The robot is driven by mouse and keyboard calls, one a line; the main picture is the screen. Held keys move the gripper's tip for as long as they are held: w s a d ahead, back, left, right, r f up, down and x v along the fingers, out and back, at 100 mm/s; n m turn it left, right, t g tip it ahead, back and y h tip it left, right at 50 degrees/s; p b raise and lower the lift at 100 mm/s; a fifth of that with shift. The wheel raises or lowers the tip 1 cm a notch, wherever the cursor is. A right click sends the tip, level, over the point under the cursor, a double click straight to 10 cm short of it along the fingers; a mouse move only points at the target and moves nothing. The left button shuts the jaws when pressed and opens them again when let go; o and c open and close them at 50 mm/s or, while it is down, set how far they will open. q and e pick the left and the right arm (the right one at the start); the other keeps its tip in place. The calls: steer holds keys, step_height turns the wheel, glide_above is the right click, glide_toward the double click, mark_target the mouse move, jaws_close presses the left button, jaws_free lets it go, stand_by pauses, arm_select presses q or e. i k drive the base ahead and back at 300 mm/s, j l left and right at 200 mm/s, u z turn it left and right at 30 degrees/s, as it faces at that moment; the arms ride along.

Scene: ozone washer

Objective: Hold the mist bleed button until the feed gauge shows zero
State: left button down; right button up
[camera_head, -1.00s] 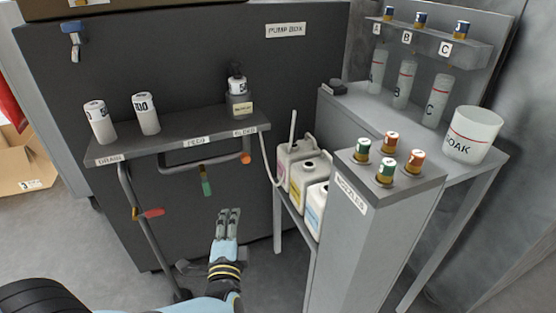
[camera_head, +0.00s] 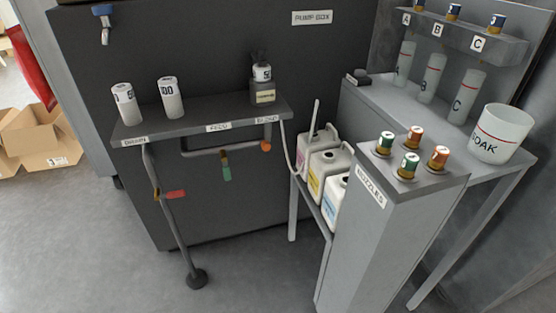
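Neither gripper is in view. A grey pipe shelf (camera_head: 200,120) carries a DRAIN label (camera_head: 134,142), a FEED label (camera_head: 218,127) and a third label (camera_head: 267,119) too small to read surely. Below the shelf are a red handle (camera_head: 175,194), a green handle (camera_head: 226,172) and an orange round piece (camera_head: 265,146) near the third label. A dark round knob (camera_head: 361,75) sits on the right bench beside a small tag. I cannot tell which piece is the mist bleed button. No feed gauge reading can be made out.
Two white cylinders (camera_head: 125,102) (camera_head: 170,97) and a labelled dark bottle (camera_head: 264,92) stand on the shelf. Jugs (camera_head: 318,150) sit under the right bench. A nozzle stand (camera_head: 400,210) and the SOAK tub (camera_head: 500,133) are at right. Floor at lower left is clear.

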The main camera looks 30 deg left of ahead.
mark_target(266, 145)
steer(key=u, duration=1.6)
